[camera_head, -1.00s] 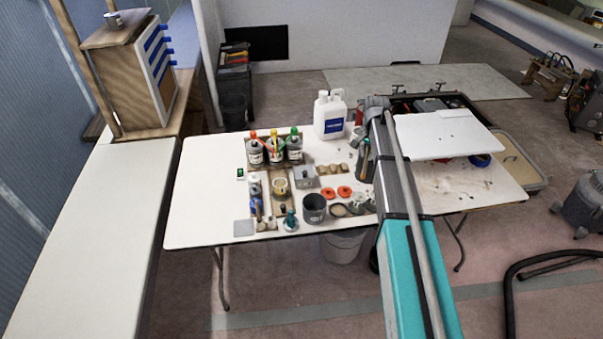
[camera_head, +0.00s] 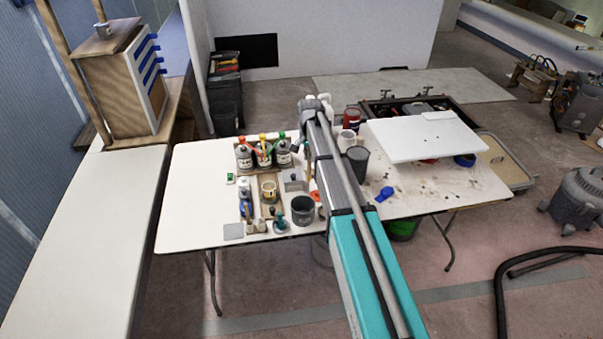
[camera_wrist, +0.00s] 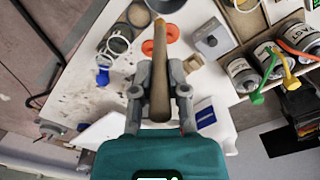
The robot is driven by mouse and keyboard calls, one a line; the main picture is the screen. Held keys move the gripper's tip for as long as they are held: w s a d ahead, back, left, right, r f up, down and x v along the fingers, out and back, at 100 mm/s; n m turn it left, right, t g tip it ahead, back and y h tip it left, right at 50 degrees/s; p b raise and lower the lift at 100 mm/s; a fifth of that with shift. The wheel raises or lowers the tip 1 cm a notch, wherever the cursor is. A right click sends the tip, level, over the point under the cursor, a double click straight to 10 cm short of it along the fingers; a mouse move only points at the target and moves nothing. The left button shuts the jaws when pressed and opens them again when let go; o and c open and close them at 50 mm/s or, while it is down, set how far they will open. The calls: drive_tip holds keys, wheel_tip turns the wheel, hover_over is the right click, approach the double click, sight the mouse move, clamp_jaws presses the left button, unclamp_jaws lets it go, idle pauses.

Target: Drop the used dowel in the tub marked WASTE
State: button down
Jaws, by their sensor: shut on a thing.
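My gripper (camera_wrist: 160,88) is shut on the used dowel (camera_wrist: 160,65), a brown wooden stick with a darker orange-brown tip, in the wrist view. The dowel points away from my palm, over the worktable. A dark grey open tub (camera_head: 303,211) stands at the table's front edge, and another dark grey tub (camera_head: 356,163) stands right of my arm. A green bucket (camera_head: 404,229) is on the floor under the table. I cannot read WASTE on any of them.
Bottles with red, yellow and green tops (camera_head: 263,154) stand on the table's left half, also in the wrist view (camera_wrist: 268,62). A white board (camera_head: 425,138) covers the right part. A blue object (camera_head: 385,194) lies on bare table. The table's left end is clear.

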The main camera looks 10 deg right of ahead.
drive_tip(key=shift+d, duration=0.15)
wheel_tip(320, 180, down, 7)
drive_tip(key=a+n+b, duration=0.2)
drive_tip(key=b, duration=0.5)
drive_tip(key=shift+s+a, duration=0.25)
drive_tip(key=shift+a, duration=0.05)
drive_tip(key=shift+f+b, duration=0.3)
drive_tip(key=shift+b, duration=0.05)
wheel_tip(320, 180, down, 8)
drive_tip(key=b, duration=0.7)
drive_tip(key=shift+b, duration=0.35)
drive_tip(key=shift+r, duration=0.1)
idle(0.4)
